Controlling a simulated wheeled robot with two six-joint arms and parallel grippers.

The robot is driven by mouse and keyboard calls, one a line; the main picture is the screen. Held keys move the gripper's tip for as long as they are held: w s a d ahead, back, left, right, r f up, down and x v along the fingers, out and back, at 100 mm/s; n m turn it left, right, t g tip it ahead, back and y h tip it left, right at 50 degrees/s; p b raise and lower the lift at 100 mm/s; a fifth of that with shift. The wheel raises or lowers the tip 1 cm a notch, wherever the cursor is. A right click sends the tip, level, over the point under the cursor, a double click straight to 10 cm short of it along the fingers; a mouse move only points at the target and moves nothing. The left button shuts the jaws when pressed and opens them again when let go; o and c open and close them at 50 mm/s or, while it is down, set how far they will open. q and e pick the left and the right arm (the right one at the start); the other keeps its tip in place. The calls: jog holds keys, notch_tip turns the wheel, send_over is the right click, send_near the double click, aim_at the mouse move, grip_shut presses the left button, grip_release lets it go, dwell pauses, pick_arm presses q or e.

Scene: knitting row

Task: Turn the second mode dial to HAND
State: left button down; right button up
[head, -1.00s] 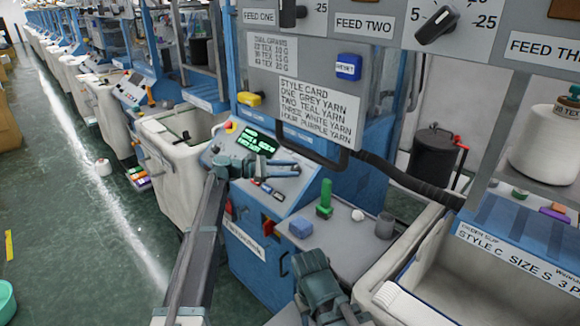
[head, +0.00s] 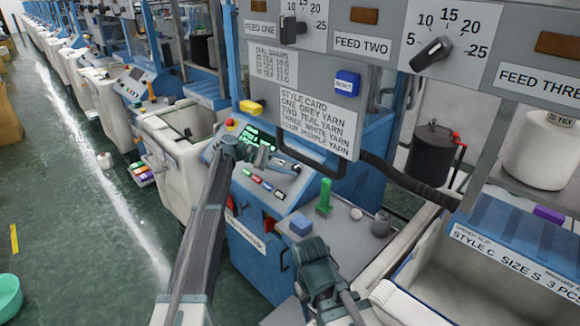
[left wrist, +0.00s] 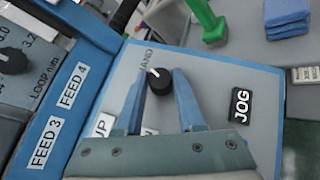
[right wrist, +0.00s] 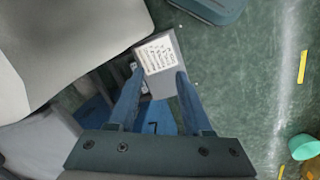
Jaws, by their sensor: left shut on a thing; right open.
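My left gripper (head: 268,158) is at the sloped control panel of a blue knitting machine. In the left wrist view its two blue fingers are shut on a black round dial (left wrist: 159,82), one on each side. Another label at lower left is mostly hidden by the gripper. My right gripper (head: 318,266) is open and empty in front of the machine; in the right wrist view its fingers (right wrist: 157,72) point toward the floor.
A green-handled thing (head: 324,196) and a blue block (head: 301,223) rest on the grey shelf. Another dial (left wrist: 14,60) is left of a blue strip. The style card (head: 317,122) hangs above.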

pick_arm(q)
jog(key=c, duration=0.5)
grip_release()
jog(key=shift+p+v, duration=2.05)
jog(key=shift+v, duration=4.8)
